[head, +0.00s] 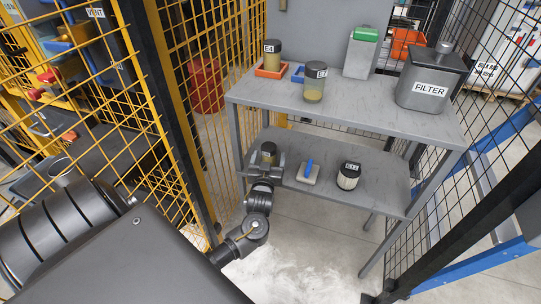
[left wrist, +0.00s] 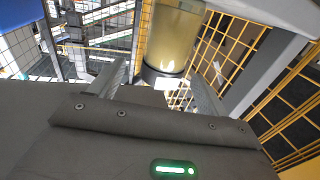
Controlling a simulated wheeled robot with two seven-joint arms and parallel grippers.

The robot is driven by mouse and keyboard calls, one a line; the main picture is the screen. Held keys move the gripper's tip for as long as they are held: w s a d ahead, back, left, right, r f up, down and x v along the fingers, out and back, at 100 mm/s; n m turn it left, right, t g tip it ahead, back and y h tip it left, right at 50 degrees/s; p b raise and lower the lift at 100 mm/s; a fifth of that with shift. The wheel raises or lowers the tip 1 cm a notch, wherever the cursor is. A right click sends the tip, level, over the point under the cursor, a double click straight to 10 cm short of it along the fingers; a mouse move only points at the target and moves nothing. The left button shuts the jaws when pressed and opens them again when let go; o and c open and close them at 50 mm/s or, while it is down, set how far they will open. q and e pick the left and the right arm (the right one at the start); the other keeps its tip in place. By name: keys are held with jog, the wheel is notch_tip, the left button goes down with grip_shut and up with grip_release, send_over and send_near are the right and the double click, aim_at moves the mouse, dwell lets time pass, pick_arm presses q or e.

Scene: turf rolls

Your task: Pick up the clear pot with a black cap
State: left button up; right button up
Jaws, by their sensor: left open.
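A clear pot with a black cap and yellowish contents (head: 268,149) stands on the lower shelf, at its left end. My left gripper (head: 262,166) is open just in front of it. In the left wrist view the pot (left wrist: 174,38) appears upside down between and beyond the open fingers (left wrist: 162,82), its dark cap and white label towards the bottom. Whether a finger touches it I cannot tell. My right gripper is out of view.
The grey shelf unit's top (head: 370,108) overhangs the lower shelf (head: 385,180). A blue-handled block (head: 308,174) lies between the lower pots. Above stand a FILTER canister (head: 431,82) and a green-topped container (head: 361,54). Yellow mesh fencing (head: 165,100) is close on the left.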

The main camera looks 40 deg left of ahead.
aim_at(270, 147)
pick_arm(q)
jog(key=shift+x, duration=2.65)
jog(key=shift+w+a, duration=0.1)
jog(key=shift+a, duration=0.2)
jog(key=shift+r, duration=0.1)
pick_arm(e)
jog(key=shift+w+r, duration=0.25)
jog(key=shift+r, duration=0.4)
pick_arm(q)
jog(key=shift+c, duration=0.4)
jog(key=c, duration=1.1)
jog(key=shift+c, duration=0.2)
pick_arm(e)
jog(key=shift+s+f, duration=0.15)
